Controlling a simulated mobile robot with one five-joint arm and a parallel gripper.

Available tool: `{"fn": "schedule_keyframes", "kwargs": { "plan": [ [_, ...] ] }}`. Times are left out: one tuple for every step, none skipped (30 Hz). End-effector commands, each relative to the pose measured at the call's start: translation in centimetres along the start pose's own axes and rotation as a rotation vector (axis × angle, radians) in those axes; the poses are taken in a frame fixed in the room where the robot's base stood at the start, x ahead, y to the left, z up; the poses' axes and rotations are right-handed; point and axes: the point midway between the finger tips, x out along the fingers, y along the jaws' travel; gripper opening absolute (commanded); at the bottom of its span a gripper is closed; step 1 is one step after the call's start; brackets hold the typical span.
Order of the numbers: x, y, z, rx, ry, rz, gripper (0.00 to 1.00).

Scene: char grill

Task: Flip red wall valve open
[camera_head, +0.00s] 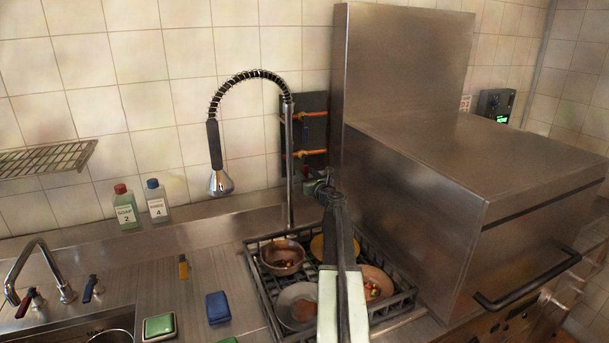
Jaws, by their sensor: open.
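A dark panel (318,101) is on the tiled wall behind the spray tap, left of the steel hood. An upper orange-red bar (312,114) and a lower orange-red bar (310,152) run across it, with a small blue part (305,130) between them. I cannot tell which red part is the valve handle or how it is set. My gripper (322,186) is open, just below and in front of the lower bar. I cannot see whether it touches anything. The tap's column partly hides the panel.
A spray tap (290,165) stands close left of my gripper. A large steel dishwasher hood (450,185) stands on the right. A black dish rack (262,285) with bowls and plates is below my arm. Soap bottles (126,207) stand on the ledge at left.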

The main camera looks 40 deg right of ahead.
Motion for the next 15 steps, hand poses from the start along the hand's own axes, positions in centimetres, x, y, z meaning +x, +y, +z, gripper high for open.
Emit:
{"fn": "schedule_keyframes", "kwargs": {
  "plan": [
    [0.62, -0.03, 0.00, 0.000, 0.000, 0.001, 0.42],
    [0.73, 0.01, 0.00, 0.000, 0.000, 0.001, 0.42],
    [0.78, 0.06, 0.00, 0.000, 0.000, 0.001, 0.42],
    [0.76, 0.09, 0.00, 0.000, 0.000, 0.001, 0.42],
    [0.73, 0.12, 0.00, 0.000, 0.000, 0.001, 0.42],
    [0.70, 0.14, 0.00, 0.000, 0.000, 0.001, 0.42],
    [0.70, 0.16, 0.00, 0.000, 0.000, 0.001, 0.42],
    [0.70, 0.17, -0.01, 0.000, 0.000, 0.002, 0.42],
    [0.70, 0.19, -0.01, 0.000, 0.000, 0.002, 0.33],
    [0.70, 0.20, -0.01, 0.000, 0.000, 0.002, 0.25],
    [0.70, 0.21, -0.01, 0.000, 0.000, 0.002, 0.17],
    [0.70, 0.22, -0.01, 0.000, 0.000, 0.002, 0.06],
    [0.70, 0.22, -0.01, 0.000, 0.000, 0.002, 0.00],
    [0.70, 0.23, -0.01, 0.000, 0.000, 0.002, 0.00],
    [0.70, 0.24, -0.01, 0.000, 0.000, 0.002, 0.00]
  ]
}}
